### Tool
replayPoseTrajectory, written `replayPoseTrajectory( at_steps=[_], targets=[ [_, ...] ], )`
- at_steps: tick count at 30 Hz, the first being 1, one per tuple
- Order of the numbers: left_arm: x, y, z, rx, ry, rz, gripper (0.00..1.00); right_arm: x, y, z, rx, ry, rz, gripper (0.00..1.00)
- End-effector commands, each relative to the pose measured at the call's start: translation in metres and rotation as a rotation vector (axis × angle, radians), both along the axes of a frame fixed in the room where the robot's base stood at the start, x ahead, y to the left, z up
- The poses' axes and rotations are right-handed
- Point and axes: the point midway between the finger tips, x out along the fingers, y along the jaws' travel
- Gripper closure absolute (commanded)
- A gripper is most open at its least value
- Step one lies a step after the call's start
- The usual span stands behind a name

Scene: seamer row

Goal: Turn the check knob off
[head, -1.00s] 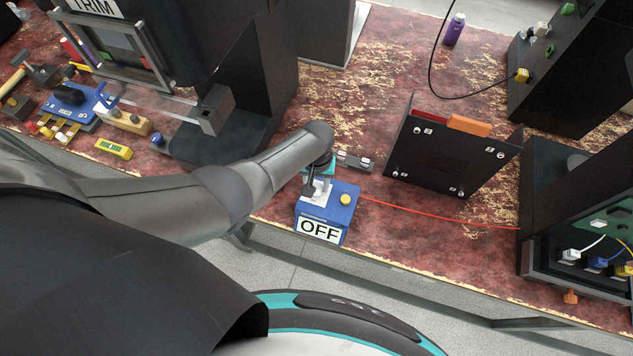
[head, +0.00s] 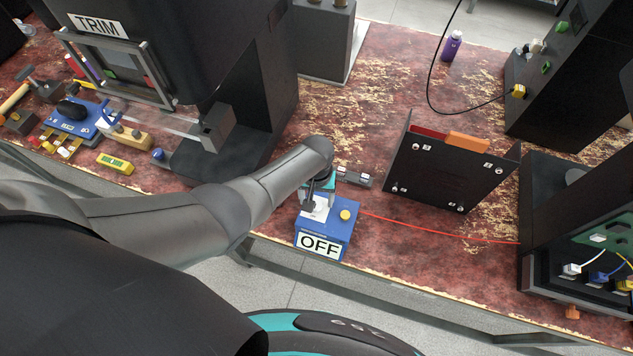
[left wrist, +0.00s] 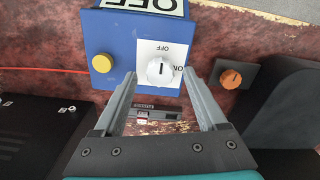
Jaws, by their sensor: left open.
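The check knob (left wrist: 160,70) is a white dial on a white plate on the blue box (left wrist: 122,50). Its dark mark runs nearly up and down in the left wrist view, in line with the plate's OFF word; the ON word is to its right. My left gripper (left wrist: 160,78) is open, its fingertips on either side of the knob, with a gap showing on both sides. My right gripper is not in view.
A yellow button (left wrist: 103,63) is on the blue box, and a red cable (head: 430,232) runs right from it. An orange knob (left wrist: 230,79) is right of the box in the left wrist view. A black panel (head: 450,170) stands behind the cable.

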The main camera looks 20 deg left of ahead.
Motion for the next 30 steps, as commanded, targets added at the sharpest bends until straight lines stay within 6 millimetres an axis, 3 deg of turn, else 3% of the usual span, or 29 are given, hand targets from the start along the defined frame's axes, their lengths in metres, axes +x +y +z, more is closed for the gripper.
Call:
replayPoseTrajectory(
  at_steps=[7,16,30],
  targets=[
    [0.001,0.0,0.045,0.0,-0.003,0.001,0.26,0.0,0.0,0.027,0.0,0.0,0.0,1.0],
    [0.001,0.001,0.096,0.0,-0.004,0.001,0.26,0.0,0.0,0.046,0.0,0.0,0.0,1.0],
    [0.0,0.001,0.142,0.0,-0.001,0.002,0.26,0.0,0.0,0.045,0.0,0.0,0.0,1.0]
  ],
)
